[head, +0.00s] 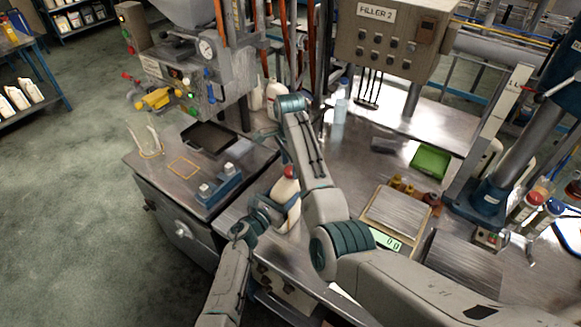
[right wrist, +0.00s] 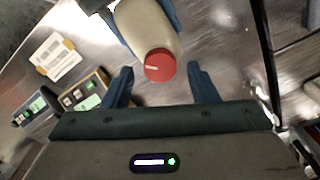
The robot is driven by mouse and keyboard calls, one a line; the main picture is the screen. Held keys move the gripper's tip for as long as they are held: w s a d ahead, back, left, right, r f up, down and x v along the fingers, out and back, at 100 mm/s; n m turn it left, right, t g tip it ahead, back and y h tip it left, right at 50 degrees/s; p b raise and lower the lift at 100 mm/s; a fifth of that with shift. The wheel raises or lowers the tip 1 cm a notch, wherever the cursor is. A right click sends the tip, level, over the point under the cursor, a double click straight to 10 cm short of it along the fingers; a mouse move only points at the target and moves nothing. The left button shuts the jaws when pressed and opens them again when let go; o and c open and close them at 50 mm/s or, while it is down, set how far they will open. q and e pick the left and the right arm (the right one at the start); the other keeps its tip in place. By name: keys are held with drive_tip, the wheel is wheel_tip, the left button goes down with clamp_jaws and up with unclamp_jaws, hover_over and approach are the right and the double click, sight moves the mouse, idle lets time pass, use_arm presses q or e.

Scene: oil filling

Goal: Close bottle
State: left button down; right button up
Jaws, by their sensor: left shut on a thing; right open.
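A cream bottle (head: 286,193) with a red cap (head: 289,171) stands at the front of the metal bench. My left gripper (head: 268,212) is shut on the bottle's body from the left. In the right wrist view the bottle (right wrist: 146,28) shows from above, with the red cap (right wrist: 159,65) seated on its neck. My right gripper (right wrist: 161,84) is open, its two blue fingers apart on either side of the cap's line, with no visible contact. In the head view my right arm hides the right gripper.
A scale (head: 397,215) with small caps beside it and a green tray (head: 430,160) stand to the right. A blue device (head: 220,185) is on the left cabinet. The filler machine (head: 180,60) rises behind. Bare metal lies between bottle and scale.

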drive_tip(key=shift+r, duration=1.45)
drive_tip(key=n, duration=0.4)
drive_tip(key=shift+r, duration=0.4)
drive_tip(key=n, duration=0.2)
drive_tip(key=r+n, duration=0.1)
drive_tip(key=n, duration=0.2)
drive_tip(key=shift+n, duration=0.3)
drive_tip(key=n, duration=0.2)
drive_tip(key=r+n, duration=0.1)
drive_tip(key=n, duration=0.6)
drive_tip(key=shift+r+n, duration=0.3)
drive_tip(key=shift+r, duration=0.05)
